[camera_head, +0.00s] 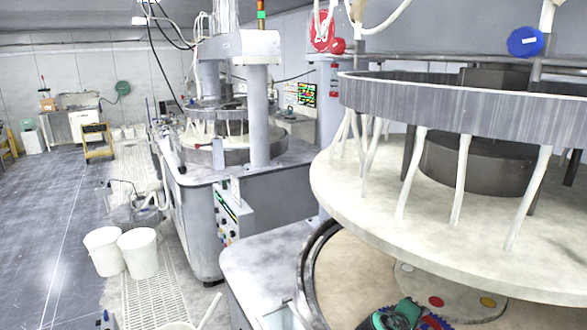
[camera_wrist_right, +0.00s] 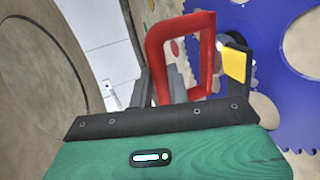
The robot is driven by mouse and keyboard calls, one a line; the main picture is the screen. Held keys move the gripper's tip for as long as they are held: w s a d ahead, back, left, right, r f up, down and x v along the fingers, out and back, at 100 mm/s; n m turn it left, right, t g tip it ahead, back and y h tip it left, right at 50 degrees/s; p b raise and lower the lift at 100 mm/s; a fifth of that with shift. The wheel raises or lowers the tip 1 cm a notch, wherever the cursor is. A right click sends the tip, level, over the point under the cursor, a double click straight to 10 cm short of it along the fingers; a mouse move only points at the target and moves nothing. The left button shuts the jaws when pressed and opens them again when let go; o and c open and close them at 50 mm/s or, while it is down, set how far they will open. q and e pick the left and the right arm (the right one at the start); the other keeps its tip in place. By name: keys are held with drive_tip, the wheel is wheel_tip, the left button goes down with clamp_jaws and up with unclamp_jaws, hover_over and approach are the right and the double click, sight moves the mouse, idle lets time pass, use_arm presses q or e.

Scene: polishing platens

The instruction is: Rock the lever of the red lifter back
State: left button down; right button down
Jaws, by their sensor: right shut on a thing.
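In the wrist view a red, loop-shaped handle (camera_wrist_right: 154,52), which I take for the red lifter's lever, rises beyond the green and black housing at the bottom of the picture. My right gripper (camera_wrist_right: 182,84) has its grey fingers at the lower part of this red loop and is shut on it. The rest of the lifter is largely hidden behind the housing. In the head view the right gripper (camera_head: 402,315) is at the bottom edge, small and partly cut off, with red showing beside it. My left gripper is not in view.
In the head view a large pale upper platen (camera_head: 370,205) overhangs the work area. White buckets (camera_head: 139,254) stand on the floor at left.

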drive_tip(key=shift+r+p, duration=0.65)
drive_tip(key=shift+r, duration=2.8)
drive_tip(key=s+a, duration=2.1)
drive_tip(key=s, duration=0.3)
drive_tip(key=shift+s, duration=0.15)
idle(2.7)
